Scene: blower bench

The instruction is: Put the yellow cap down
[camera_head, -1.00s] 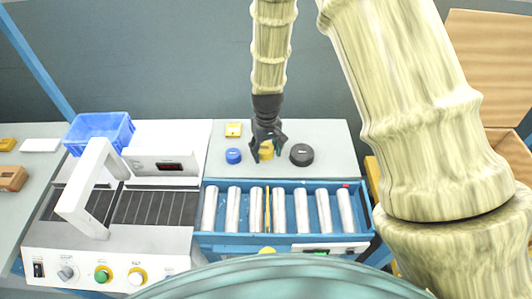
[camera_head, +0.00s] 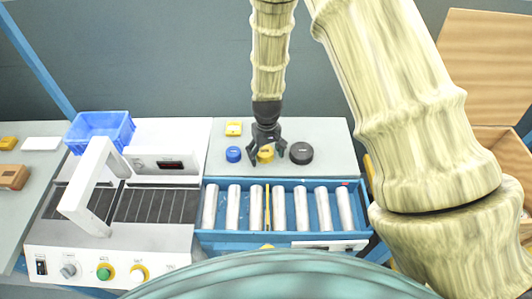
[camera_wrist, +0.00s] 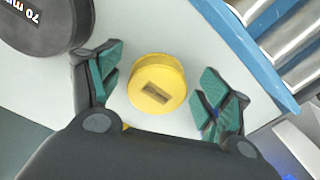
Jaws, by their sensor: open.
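The yellow cap (camera_head: 265,155) stands on the grey bench top between the blue cap and the black cap. In the wrist view the yellow cap (camera_wrist: 158,83) shows as a round disc with a dark rectangular mark on its top. My gripper (camera_head: 266,160) is open around it. In the wrist view, one teal-padded finger of my gripper (camera_wrist: 165,85) is on each side of the cap, with a visible gap to both.
A blue cap (camera_head: 233,154) is on the left and a larger black cap (camera_head: 301,153) on the right. A small yellow block (camera_head: 234,128) lies behind. The blue-framed roller conveyor (camera_head: 215,245) runs in front. A white machine (camera_head: 110,250) stands at left.

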